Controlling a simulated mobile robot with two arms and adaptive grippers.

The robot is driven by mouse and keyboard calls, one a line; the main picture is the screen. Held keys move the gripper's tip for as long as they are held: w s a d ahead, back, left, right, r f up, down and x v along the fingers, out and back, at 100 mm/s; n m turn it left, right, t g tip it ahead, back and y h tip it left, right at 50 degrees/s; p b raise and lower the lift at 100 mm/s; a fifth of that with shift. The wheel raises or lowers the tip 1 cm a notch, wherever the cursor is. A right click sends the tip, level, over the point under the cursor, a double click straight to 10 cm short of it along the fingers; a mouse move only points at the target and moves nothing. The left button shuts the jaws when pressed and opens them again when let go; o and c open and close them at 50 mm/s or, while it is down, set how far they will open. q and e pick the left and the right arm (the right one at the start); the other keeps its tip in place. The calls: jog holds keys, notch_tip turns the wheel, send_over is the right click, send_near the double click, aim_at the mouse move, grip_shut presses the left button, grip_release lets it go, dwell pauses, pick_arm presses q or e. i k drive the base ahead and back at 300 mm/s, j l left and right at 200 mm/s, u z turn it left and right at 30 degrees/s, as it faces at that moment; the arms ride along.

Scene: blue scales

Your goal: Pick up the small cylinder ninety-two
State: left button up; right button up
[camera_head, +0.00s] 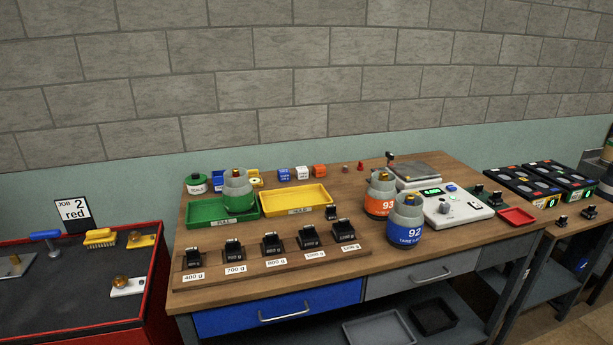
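The small cylinder ninety-two (405,222) stands upright near the front right of the wooden workbench. It has a blue band with a white "92", a grey collar and a brass-coloured top. A similar cylinder with an orange band marked "93" (380,196) stands just behind it and to its left, partly covered by it. Another grey-collared cylinder (237,192) stands on the green tray (199,212) at the left. Neither of my grippers shows in the head view.
Black weights (272,245) stand in a labelled row along the bench's front left. A yellow tray (296,200) is behind them. A scale with a control panel (457,206) and a red dish (517,217) are right of ninety-two. A red-edged table (70,290) is at left.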

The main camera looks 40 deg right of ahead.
aim_at(405, 223)
jog(key=z, duration=1.95)
